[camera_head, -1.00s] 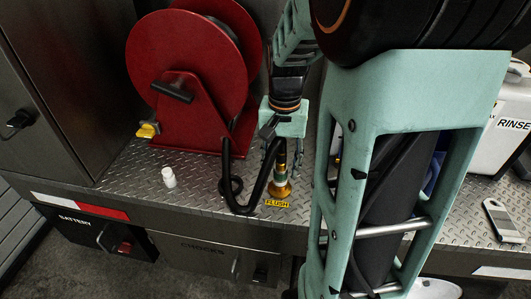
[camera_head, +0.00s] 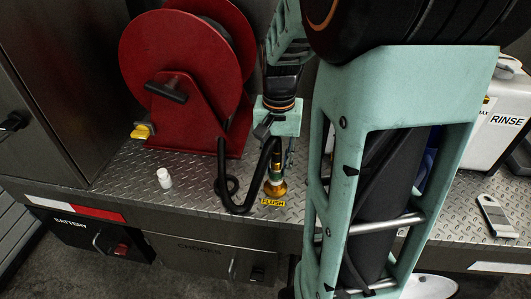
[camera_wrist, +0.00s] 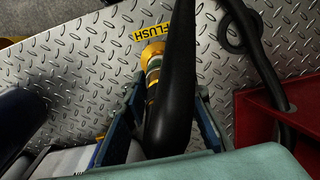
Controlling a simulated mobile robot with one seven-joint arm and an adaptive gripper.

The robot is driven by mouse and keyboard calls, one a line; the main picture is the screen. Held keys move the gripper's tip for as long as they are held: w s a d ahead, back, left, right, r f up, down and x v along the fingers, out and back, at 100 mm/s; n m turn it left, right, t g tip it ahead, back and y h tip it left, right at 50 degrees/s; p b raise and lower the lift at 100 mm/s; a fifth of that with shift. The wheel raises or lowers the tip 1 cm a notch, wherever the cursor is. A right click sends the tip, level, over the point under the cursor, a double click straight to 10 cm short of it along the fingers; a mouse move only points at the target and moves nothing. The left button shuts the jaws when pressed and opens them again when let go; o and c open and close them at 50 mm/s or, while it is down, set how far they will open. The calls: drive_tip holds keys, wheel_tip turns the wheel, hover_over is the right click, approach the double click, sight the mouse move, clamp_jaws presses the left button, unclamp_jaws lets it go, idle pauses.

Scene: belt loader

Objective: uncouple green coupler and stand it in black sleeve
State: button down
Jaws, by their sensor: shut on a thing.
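The green coupler (camera_head: 276,167) is a brass fitting with a green band. It stands upright on a brass base (camera_head: 276,188) beside the yellow FLUSH label (camera_head: 273,202). In the wrist view the green band (camera_wrist: 153,65) shows next to the black hose, which covers part of the fitting. My gripper (camera_head: 277,155) reaches down from above and is shut on the coupler. In the wrist view its fingers (camera_wrist: 165,98) stand on either side of the fitting and hose; the contact is partly hidden. I cannot make out the black sleeve in either view.
A red hose reel (camera_head: 185,85) stands left of my gripper, its black hose (camera_head: 225,180) looping close by. The white RINSE tank (camera_head: 490,130) and a grey tag-like object (camera_head: 497,215) are at right.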

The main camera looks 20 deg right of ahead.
sight(277, 150)
drive_tip(key=shift+r+p, duration=0.45)
drive_tip(key=shift+r, duration=0.2)
idle(0.4)
drive_tip(key=shift+r+p, duration=1.25)
drive_tip(key=shift+r, duration=0.25)
